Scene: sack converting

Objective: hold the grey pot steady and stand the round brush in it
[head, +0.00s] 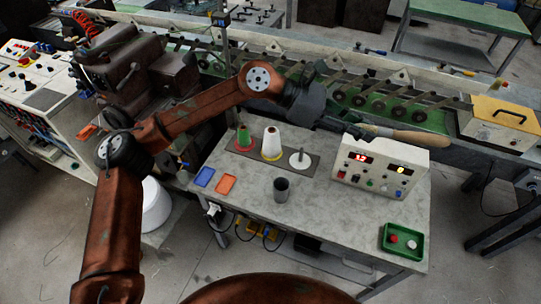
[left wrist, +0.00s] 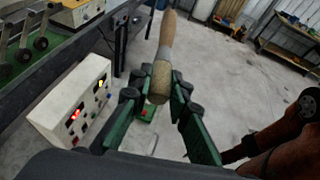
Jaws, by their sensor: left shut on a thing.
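The grey pot (head: 281,188) stands upright on the table, dark inside, with nothing seen in it. My left gripper (head: 350,128) is above the back right of the table, over the white control box and well apart from the pot. It is shut on the round brush (head: 408,138), which lies nearly level, its wooden handle pointing right. In the left wrist view the brush (left wrist: 163,58) sits between the green fingers, its tan end near the camera and its handle pointing away. My right gripper is not in view.
Behind the pot stand a green spool (head: 243,137), a white cone (head: 271,143) and a peg (head: 300,160) on a dark plate. The control box (head: 378,165) is at right.

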